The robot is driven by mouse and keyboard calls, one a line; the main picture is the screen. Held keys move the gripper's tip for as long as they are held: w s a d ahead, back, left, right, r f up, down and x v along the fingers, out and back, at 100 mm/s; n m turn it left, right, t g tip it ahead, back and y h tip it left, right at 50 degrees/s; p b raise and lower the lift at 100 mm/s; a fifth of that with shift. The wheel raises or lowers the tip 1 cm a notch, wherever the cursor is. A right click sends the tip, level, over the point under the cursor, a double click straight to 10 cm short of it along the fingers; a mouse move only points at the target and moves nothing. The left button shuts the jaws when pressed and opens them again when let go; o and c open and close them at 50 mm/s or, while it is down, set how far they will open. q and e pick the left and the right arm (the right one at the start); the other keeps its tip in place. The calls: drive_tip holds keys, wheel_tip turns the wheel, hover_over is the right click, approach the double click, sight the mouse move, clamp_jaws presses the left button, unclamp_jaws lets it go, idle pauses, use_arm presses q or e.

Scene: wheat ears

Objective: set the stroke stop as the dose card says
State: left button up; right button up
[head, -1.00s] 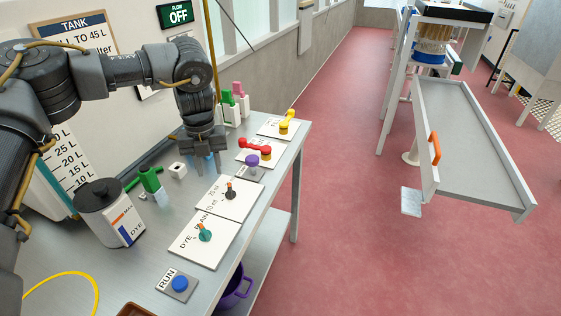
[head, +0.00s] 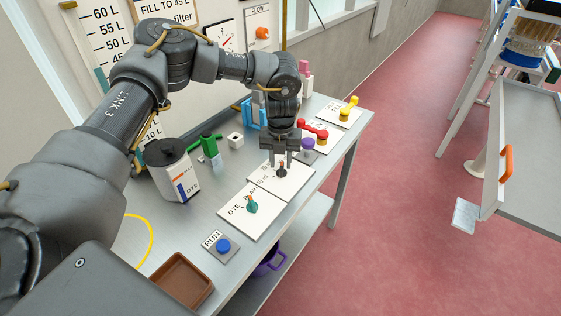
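A small black knob (head: 282,171) stands on a white plate (head: 300,180) whose printed volume marks are partly covered and too small to read. I take this knob for the stroke stop. My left gripper (head: 279,160) points down just above and behind the knob, its fingers apart with nothing seen between them. Whether a finger touches the knob cannot be told. No readable dose card shows. My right gripper is out of view.
In front are a teal dye/drain knob (head: 251,205) and a blue RUN button (head: 223,245). A purple knob (head: 306,145), red lever (head: 314,130) and yellow lever (head: 349,106) lie beyond. A dye canister (head: 172,168) and brown tray (head: 180,283) stand left.

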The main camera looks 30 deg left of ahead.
use_arm(q)
drive_tip(key=shift+d+f, duration=0.1)
drive_tip(key=shift+f, duration=0.4)
drive_tip(key=shift+w+f, duration=0.15)
drive_tip(key=shift+f, duration=0.45)
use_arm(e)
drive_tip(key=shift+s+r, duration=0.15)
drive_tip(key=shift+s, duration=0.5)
use_arm(q)
drive_tip(key=shift+r, duration=0.1)
clamp_jaws()
